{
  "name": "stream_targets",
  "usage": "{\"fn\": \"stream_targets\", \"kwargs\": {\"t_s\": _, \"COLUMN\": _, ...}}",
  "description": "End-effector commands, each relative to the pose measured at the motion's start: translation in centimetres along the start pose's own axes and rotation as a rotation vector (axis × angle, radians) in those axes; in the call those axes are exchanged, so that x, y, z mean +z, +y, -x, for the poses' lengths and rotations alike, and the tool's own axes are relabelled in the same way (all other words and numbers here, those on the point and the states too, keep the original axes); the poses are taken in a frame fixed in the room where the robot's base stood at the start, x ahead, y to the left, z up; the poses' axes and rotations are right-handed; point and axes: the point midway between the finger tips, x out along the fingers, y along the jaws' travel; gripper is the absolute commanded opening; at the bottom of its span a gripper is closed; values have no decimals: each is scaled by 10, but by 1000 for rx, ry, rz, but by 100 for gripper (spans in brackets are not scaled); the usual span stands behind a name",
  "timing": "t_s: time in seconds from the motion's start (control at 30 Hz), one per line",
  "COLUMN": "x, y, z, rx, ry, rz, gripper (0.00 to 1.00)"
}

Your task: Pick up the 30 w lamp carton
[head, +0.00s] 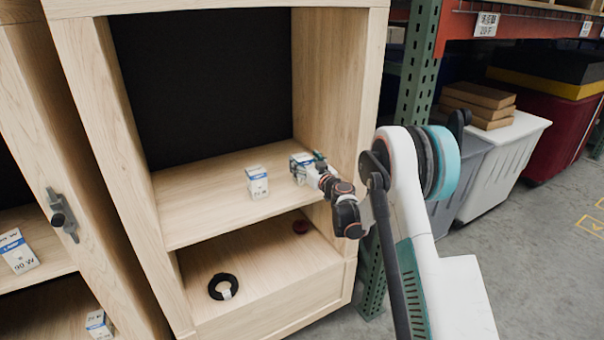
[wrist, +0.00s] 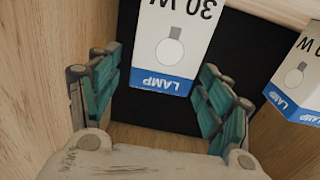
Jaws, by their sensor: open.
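The 30 w lamp carton (wrist: 168,45) is white with a blue LAMP band and a bulb drawing. It appears upside down in the wrist view, framed by my open fingers. In the head view the carton (head: 298,167) stands on the upper wooden shelf, partly hidden by my gripper (head: 320,170). In the wrist view the fingers of my gripper (wrist: 158,72) lie to either side of the carton, with gaps showing at its near end. How far they reach along it, I cannot tell.
A similar lamp carton (head: 257,182) stands left of it, and shows at the right in the wrist view (wrist: 297,78). The cabinet's right wall (head: 328,85) is close to my gripper. Below lie a black ring (head: 223,287) and a dark red object (head: 300,227).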

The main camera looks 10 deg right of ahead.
Motion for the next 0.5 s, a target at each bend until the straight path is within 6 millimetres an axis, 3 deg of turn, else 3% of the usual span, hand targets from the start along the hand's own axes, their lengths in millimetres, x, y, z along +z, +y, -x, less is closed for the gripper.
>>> {"fn": "stream_targets", "kwargs": {"t_s": 0.2, "x": 2, "y": 0, "z": -23, "rx": -1, "ry": 0, "rz": 0, "gripper": 72}}
{"fn": "stream_targets", "kwargs": {"t_s": 0.43, "x": 0, "y": 0, "z": -24, "rx": 0, "ry": 0, "rz": 0, "gripper": 72}}
{"fn": "stream_targets", "kwargs": {"t_s": 0.47, "x": 0, "y": 0, "z": -24, "rx": 0, "ry": 0, "rz": 0, "gripper": 69}}
{"fn": "stream_targets", "kwargs": {"t_s": 0.5, "x": 0, "y": 0, "z": -24, "rx": 0, "ry": 0, "rz": 0, "gripper": 60}}
